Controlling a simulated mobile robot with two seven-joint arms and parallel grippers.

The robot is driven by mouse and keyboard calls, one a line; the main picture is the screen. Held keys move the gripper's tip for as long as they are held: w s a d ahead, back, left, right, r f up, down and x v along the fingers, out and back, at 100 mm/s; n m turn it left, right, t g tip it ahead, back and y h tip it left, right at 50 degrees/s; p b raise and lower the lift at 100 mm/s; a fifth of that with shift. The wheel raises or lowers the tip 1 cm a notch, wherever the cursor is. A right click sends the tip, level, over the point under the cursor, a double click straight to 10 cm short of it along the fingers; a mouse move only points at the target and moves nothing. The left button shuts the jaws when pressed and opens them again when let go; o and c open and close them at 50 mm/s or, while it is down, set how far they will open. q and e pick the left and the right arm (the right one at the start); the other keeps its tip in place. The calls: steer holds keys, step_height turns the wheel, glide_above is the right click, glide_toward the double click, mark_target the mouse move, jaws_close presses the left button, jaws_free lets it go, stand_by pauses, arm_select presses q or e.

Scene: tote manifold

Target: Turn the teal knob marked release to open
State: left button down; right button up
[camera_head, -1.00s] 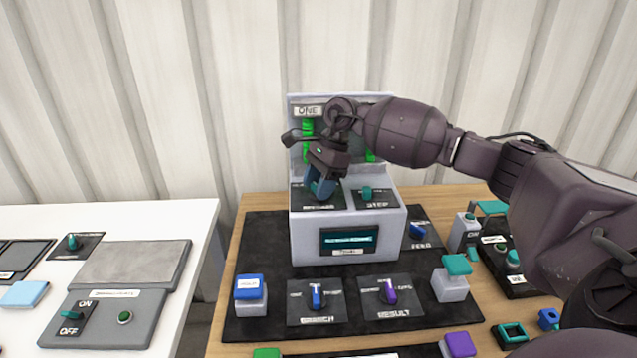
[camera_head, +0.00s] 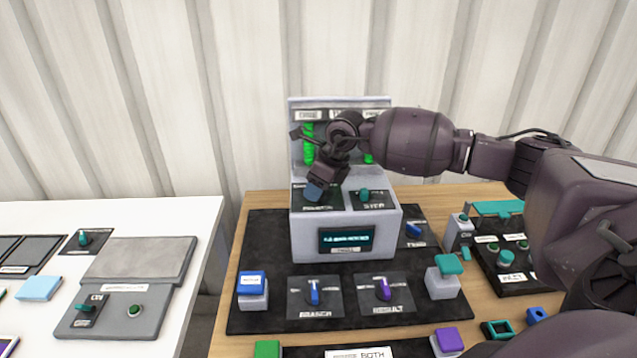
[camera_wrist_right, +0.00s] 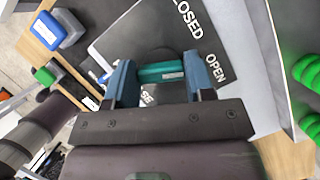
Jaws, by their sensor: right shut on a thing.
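The teal knob (camera_wrist_right: 160,73) shows in the right wrist view, on a dark plate (camera_wrist_right: 135,38) lettered CLOSED and OPEN. My right gripper (camera_wrist_right: 162,82) has one blue finger at each end of the knob's bar and is shut on it. A lower label on the plate is mostly hidden by the gripper, so I cannot read it whole. In the head view my right gripper (camera_head: 314,192) reaches down to the left plate on top of the grey console (camera_head: 305,235) and hides the knob. My left gripper is not in view.
A second teal knob (camera_head: 364,195) stands just right on the console, above a display (camera_head: 346,239). A blue-topped block (camera_head: 252,285), blue knob (camera_head: 314,293), purple knob (camera_head: 384,288) and teal-topped block (camera_head: 448,265) stand in front. A white table (camera_head: 150,218) is at left.

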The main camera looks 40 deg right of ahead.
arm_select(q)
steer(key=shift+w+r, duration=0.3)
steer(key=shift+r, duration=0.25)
arm_select(e)
steer(key=shift+m+h, duration=0.4)
steer(key=shift+m, duration=0.5)
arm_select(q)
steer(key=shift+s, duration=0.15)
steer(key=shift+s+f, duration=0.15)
arm_select(e)
steer(key=o, duration=0.9)
steer(key=shift+r, duration=0.1)
steer(key=v, duration=1)
steer(key=shift+s+r, duration=0.25)
steer(key=shift+s, duration=0.05)
